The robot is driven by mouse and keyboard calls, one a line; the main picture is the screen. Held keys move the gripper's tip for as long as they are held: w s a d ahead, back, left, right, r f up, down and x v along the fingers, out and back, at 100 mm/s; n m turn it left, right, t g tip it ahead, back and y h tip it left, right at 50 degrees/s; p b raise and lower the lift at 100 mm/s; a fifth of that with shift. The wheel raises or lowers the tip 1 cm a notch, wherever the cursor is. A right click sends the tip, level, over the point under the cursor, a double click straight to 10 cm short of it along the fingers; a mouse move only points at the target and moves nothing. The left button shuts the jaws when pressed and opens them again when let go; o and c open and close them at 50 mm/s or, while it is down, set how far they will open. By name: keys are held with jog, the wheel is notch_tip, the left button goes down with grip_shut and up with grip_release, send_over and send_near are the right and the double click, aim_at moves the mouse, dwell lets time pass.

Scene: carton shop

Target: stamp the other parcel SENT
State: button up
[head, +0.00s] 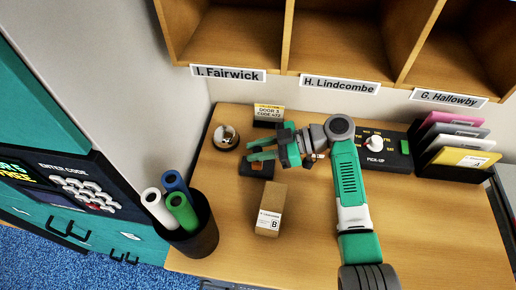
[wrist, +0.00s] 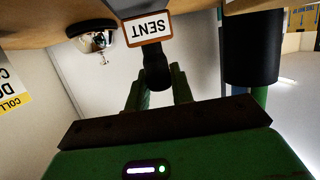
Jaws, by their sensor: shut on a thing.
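A brown carton parcel (head: 270,209) with a white label marked B stands on the wooden counter, below my gripper in the head view. My gripper (head: 262,150) is above the counter behind the parcel, its green fingers pointing left. In the wrist view my gripper (wrist: 158,88) is shut on the dark handle of a stamp (wrist: 150,29). The stamp's white plate reads SENT, upside down in that view. A dark flat object (head: 256,168) shows just below the fingers in the head view; I cannot tell whether it is a pad or the stamp. No second parcel shows.
A black bin (head: 192,236) with rolled tubes stands at the counter's left edge. A bell (head: 226,137) and a collection sign (head: 268,114) are at the back left. A pick-up dial box (head: 397,150) and a file rack (head: 424,167) are right. Front right counter is clear.

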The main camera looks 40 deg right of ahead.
jog(key=shift+f+b, duration=0.7)
jog(key=shift+b, duration=0.3)
dwell(1.9)
jog(key=shift+r+p, duration=1.75)
jog(key=shift+r, duration=1.9)
